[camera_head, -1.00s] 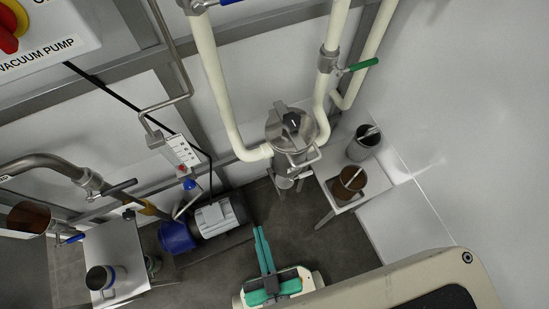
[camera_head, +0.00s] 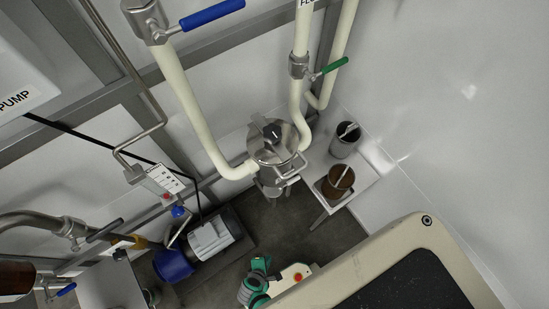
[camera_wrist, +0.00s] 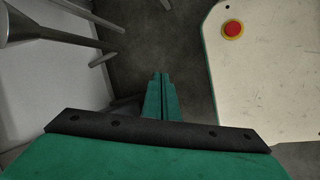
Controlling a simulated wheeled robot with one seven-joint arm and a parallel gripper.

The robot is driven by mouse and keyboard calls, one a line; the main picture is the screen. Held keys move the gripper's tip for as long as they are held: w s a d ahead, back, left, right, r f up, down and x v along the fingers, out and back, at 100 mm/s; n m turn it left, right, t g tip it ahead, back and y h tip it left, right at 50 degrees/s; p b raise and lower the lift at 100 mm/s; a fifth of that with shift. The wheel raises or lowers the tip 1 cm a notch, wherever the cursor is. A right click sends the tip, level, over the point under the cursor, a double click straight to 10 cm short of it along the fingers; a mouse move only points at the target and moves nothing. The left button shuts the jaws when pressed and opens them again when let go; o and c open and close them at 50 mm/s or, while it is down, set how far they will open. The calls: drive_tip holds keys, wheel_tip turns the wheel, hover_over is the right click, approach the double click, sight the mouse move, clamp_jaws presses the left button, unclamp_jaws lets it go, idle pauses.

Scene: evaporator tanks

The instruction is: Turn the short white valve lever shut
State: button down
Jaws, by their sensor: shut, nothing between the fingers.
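I cannot make out a short white valve lever for certain. A short pale handle (camera_head: 288,172) sticks out at the side of the round steel vessel (camera_head: 262,152), which has a black knob on its lid. My gripper (camera_wrist: 161,77) is green; its two fingers are together and empty, above the dark floor. In the head view my green wrist part (camera_head: 255,280) shows at the bottom, well below the vessel and apart from it. The fingertips are not clear there.
A long blue lever (camera_head: 212,14) and a green lever (camera_head: 334,66) sit on cream pipes. A white stand (camera_head: 355,188) holds a brown cup (camera_head: 338,181) and a grey cup (camera_head: 345,140). A blue and grey pump (camera_head: 208,240) stands at lower left. Dark floor (camera_head: 290,230) is open in front.

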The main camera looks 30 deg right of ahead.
sight(289, 183)
drive_tip(key=w+d+n+g+h, duration=0.2)
drive_tip(key=w+d+n+h, duration=0.3)
drive_tip(key=w+d+h, duration=0.25)
drive_tip(key=w+d+r+n+t+h, duration=0.1)
drive_tip(key=w+d+r+n+h, duration=0.15)
drive_tip(key=w+r, duration=0.3)
drive_tip(key=w+d+r+n+h, duration=0.1)
drive_tip(key=w+r+h, duration=0.3)
drive_tip(key=r, duration=0.3)
drive_tip(key=w+d+r, duration=0.2)
drive_tip(key=d+r, duration=0.3)
drive_tip(key=d, duration=0.5)
drive_tip(key=shift+w, duration=0.25)
drive_tip(key=shift+r, duration=0.1)
drive_tip(key=shift+d, duration=0.1)
drive_tip(key=shift+d+r, duration=0.3)
drive_tip(key=shift+r, duration=0.1)
